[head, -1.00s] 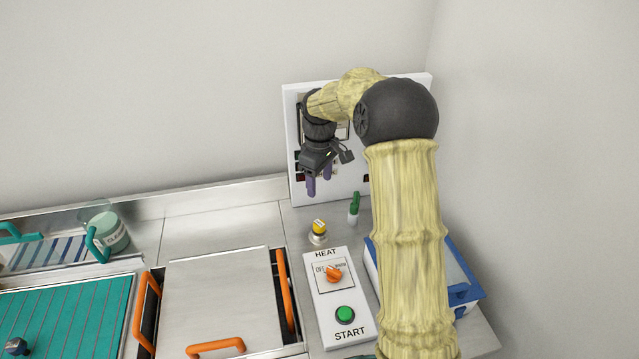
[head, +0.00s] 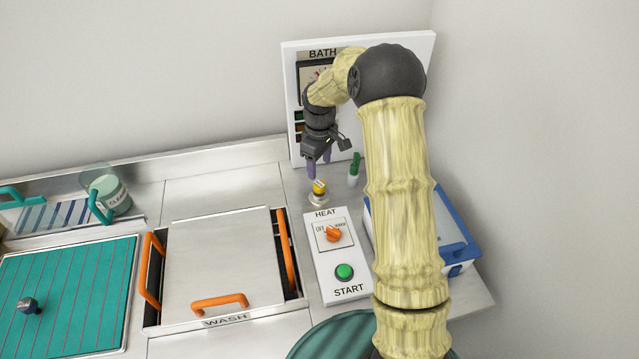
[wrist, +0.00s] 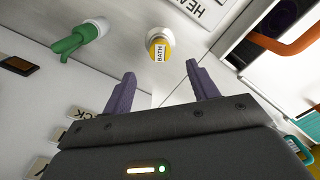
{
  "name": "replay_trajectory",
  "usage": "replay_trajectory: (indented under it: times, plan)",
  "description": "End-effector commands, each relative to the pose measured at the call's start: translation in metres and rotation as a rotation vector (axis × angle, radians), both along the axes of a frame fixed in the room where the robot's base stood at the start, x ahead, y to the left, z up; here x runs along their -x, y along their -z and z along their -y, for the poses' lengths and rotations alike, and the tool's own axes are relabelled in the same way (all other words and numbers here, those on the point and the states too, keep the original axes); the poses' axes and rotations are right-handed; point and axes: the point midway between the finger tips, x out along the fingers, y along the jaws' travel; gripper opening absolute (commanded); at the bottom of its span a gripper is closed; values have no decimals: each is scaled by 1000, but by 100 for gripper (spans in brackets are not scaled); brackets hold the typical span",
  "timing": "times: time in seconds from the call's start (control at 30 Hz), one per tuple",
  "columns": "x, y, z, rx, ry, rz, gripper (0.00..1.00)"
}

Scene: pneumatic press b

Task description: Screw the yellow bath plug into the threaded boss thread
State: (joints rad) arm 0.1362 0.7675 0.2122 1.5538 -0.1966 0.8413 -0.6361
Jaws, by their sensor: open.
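The yellow bath plug (head: 319,186) stands on the steel top, seated at a round pale boss (head: 318,201). Whether it is threaded in cannot be told. In the wrist view the plug (wrist: 158,50) shows a white BATH label, with the pale ring of the boss (wrist: 160,33) beside it. My gripper (head: 318,170) is open and empty, pointing down just above the plug. In the wrist view its two purple fingers (wrist: 160,72) are spread, with the plug ahead of the gap between them, apart from both fingertips.
The HEAT/START control box (head: 325,288) lies in front of the plug. A BATH wall panel (head: 292,60) rises behind. A blue-rimmed container (head: 455,268) is at right. Bare steel lies left of the plug.

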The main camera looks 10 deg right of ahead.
Motion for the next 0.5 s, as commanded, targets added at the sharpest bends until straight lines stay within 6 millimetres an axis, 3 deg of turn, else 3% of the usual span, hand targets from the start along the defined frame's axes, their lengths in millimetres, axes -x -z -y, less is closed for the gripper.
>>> replay_trajectory:
  times: [0.5]
  plan:
    - [1, 80, -1, -1, -1, -2, 59]
